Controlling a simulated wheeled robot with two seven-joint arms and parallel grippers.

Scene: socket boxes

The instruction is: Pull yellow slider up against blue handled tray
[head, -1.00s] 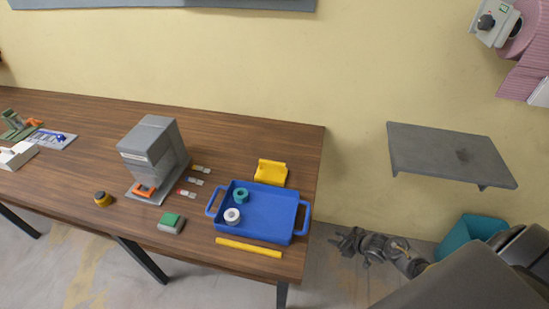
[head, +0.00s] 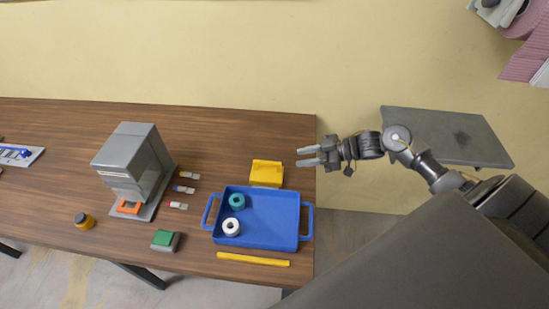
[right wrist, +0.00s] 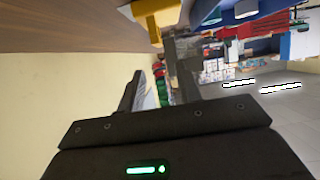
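The yellow slider (head: 267,173) is a block with a raised back edge. It sits on the table just behind the blue handled tray (head: 270,235), with a small gap seeming to lie between them. The tray has a handle at each end and holds a teal ring (head: 237,202) and a white ring (head: 232,227) at its left. My right gripper (head: 308,157) is open and empty, right of the slider near the table's right edge. In the right wrist view its two fingers (right wrist: 160,85) stand apart, and the slider (right wrist: 155,12) shows at the top. My left gripper is out of view.
A yellow strip (head: 253,258) lies in front of the tray. A grey machine (head: 133,165), a green-topped block (head: 165,240) and several small coloured pieces are left of the tray. A grey wall shelf (head: 450,135) stands behind my right arm.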

